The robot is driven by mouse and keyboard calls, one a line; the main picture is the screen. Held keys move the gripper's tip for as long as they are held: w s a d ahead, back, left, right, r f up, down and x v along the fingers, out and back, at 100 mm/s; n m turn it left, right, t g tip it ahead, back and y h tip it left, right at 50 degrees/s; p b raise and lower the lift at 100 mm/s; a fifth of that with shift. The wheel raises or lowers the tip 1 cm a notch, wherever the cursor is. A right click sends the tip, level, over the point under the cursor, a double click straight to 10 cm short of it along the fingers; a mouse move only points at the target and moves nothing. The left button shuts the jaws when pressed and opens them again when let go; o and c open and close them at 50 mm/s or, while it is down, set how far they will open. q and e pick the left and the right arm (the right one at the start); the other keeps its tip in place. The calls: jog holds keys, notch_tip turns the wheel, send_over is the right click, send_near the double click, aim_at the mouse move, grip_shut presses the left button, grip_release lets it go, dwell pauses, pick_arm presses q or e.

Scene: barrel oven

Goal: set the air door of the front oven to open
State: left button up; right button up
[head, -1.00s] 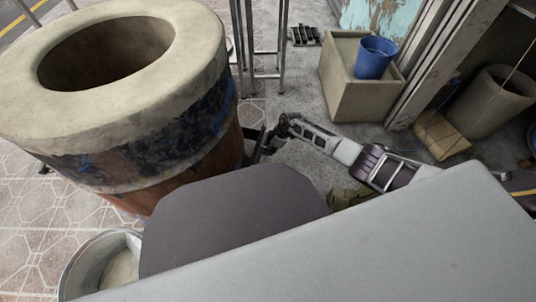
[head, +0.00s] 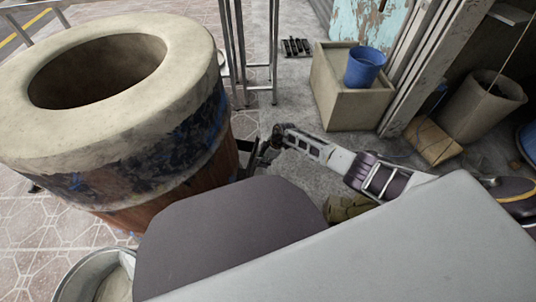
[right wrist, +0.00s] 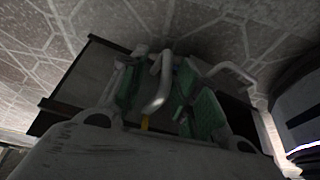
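The front oven (head: 185,175), a clay-topped barrel with a round opening, stands at the left of the head view. A dark metal part (head: 251,150), seemingly its air door, juts from its lower right side. My right gripper (head: 266,146) is beside that part, small and partly hidden. In the right wrist view, my right gripper (right wrist: 158,95) has its green-padded fingers apart. A pale bent bar (right wrist: 160,80), apparently a handle, lies between them, with a gap to the left pad; contact on the right is unclear. A dark panel (right wrist: 70,85) is behind. My left gripper is not in view.
A metal pail (head: 88,278) stands below the oven. Thin metal legs (head: 238,55) rise behind it. A beige box (head: 350,100) with a blue bucket (head: 364,66) and a clay pot (head: 485,105) stand at the right.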

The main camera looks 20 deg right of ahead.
jog(key=shift+d+r, duration=0.1)
jog(key=v, duration=1.1)
jog(key=shift+r, duration=0.3)
jog(key=shift+d+r, duration=0.1)
dwell(0.7)
